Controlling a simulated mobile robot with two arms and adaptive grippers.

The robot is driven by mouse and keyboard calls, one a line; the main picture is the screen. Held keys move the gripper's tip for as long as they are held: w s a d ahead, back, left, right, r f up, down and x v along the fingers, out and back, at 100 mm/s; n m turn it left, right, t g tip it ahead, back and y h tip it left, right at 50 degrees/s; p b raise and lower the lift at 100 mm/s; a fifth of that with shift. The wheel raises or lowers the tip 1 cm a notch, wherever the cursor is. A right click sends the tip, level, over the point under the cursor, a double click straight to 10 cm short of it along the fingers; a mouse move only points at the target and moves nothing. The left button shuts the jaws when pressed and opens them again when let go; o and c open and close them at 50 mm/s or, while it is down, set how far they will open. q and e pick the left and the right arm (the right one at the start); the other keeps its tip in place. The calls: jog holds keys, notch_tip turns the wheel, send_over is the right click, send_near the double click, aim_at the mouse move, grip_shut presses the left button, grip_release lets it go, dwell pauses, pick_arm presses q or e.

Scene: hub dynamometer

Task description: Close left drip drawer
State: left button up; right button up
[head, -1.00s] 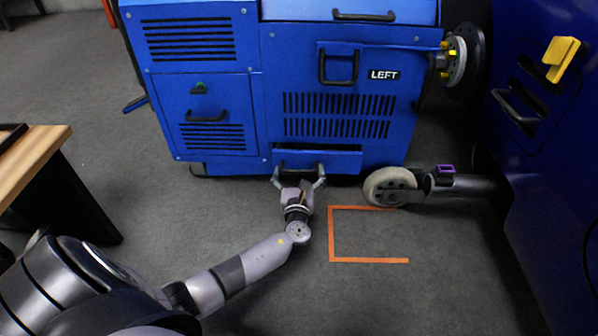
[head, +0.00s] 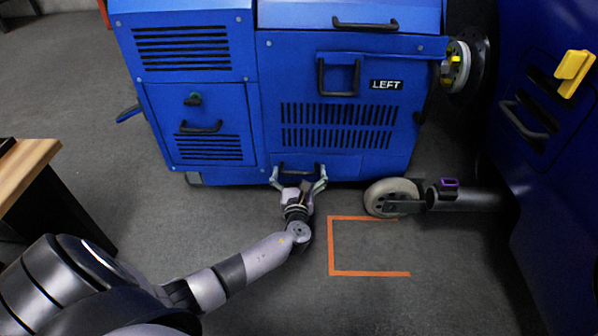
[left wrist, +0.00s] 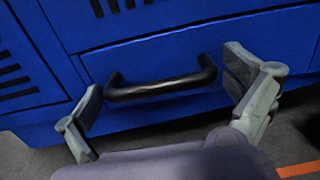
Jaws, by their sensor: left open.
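The left drip drawer (head: 345,166) is a blue panel low on the front of the blue cabinet marked LEFT. Its front looks flush, or nearly so, with the cabinet face. Its black bar handle (head: 300,166) also shows in the left wrist view (left wrist: 160,88). My left gripper (head: 298,180) is open, with one finger on each side of the handle. In the left wrist view the fingers (left wrist: 164,76) are spread wider than the handle, close to the drawer front; whether they touch it I cannot tell. My right gripper is not in view.
A caster wheel (head: 391,197) on a dark bar stands just right of the drawer. An orange floor outline (head: 331,246) lies in front. A wooden-topped table (head: 28,164) is at the left, and a dark blue machine (head: 555,200) at the right.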

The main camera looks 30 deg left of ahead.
pick_arm(q)
jog(key=shift+s+d, duration=0.15)
jog(key=shift+s, duration=0.15)
jog(key=v, duration=1.1)
jog(key=shift+d, duration=0.2)
jog(key=shift+s+f, duration=0.1)
jog(key=shift+s, duration=0.05)
